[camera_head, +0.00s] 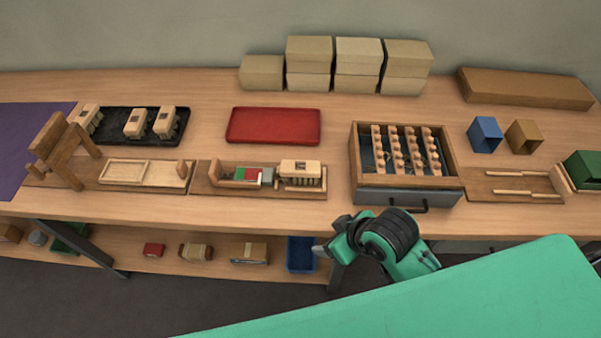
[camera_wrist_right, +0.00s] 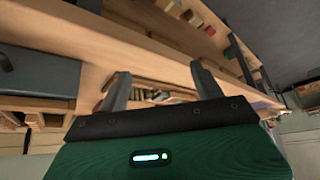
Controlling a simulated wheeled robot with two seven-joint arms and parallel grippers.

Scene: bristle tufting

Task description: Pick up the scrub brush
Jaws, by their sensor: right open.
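A pale wooden block with bristle tufts (camera_head: 300,170), which looks like a scrub brush, sits at the right end of a wooden holder (camera_head: 258,191) near the table's front edge. Similar tufted blocks (camera_head: 135,124) stand on a black tray (camera_head: 113,139) at the left; I cannot tell for sure which the task means. My right gripper (camera_head: 322,248) is in front of the table edge, below and apart from the holder. In the wrist view its two fingers (camera_wrist_right: 162,88) are spread and empty, with blurred wooden items beyond them. My left gripper is not seen.
A red tray (camera_head: 273,126) lies behind the holder. A wooden box with pegs (camera_head: 357,165) and a grey drawer front stands to its right. Boxes (camera_head: 309,48) are stacked at the back. A lower shelf (camera_head: 220,262) holds small items and a blue bin (camera_head: 300,255).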

